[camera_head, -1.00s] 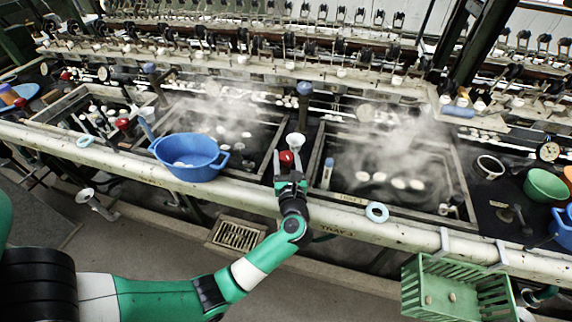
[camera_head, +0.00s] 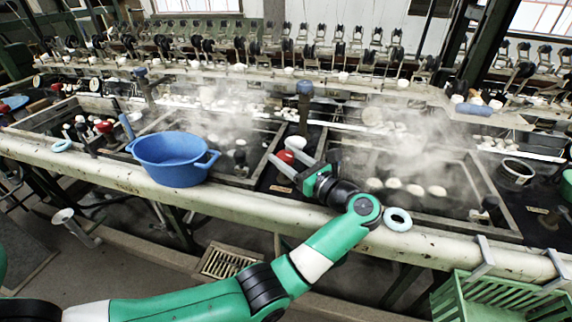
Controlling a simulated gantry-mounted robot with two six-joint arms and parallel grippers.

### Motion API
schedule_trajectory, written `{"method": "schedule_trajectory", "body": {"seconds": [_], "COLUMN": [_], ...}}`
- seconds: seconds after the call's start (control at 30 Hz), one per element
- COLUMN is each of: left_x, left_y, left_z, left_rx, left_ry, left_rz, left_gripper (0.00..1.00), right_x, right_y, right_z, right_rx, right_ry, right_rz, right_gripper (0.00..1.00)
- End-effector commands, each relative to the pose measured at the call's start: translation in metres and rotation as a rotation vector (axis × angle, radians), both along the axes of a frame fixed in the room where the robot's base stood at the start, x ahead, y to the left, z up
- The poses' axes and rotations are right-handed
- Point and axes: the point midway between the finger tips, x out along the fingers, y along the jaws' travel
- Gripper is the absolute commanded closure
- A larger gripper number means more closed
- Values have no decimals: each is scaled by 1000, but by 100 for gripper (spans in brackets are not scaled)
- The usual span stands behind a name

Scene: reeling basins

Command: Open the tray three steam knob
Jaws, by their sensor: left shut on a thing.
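The red steam knob (camera_head: 286,156) sits on the dark strip between two steaming basins, left of the right-hand basin (camera_head: 486,179). My left gripper (camera_head: 284,160) reaches it from the lower right, with its two pale fingers around it, shut on it. The fingers partly hide the knob. A white funnel-like piece (camera_head: 297,142) shows just behind it. My right gripper is not in view.
A blue tub (camera_head: 172,160) stands on the front rail (camera_head: 100,168) to the left. A blue ring (camera_head: 398,219) lies on the rail right of my wrist. A blue-topped post (camera_head: 305,100) rises behind the knob. A green crate (camera_head: 500,297) hangs at lower right.

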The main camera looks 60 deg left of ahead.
Motion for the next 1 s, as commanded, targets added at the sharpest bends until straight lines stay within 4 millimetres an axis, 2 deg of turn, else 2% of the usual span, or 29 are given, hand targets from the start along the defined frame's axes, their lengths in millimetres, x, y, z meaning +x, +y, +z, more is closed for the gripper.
{"method": "schedule_trajectory", "body": {"seconds": [0.37, 0.4, 0.53, 0.57, 0.87, 1.0], "left_x": [0, 0, 0, 0, 1, 6], "left_y": [1, 1, 1, 1, -1, -16], "left_z": [-1, -1, -1, -1, 0, 1], "left_rx": [-4, -4, -3, -2, -2, -3], "left_ry": [2, 2, 2, 1, 2, 2], "left_rz": [5, 5, 4, 4, 3, 1], "left_gripper": [100, 41, 18, 15, 15, 15], "right_x": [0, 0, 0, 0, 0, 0], "right_y": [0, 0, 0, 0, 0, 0], "right_z": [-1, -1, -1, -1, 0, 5], "right_rx": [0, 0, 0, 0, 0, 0], "right_ry": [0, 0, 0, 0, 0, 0], "right_rz": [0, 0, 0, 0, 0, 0], "right_gripper": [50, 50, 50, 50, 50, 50]}}
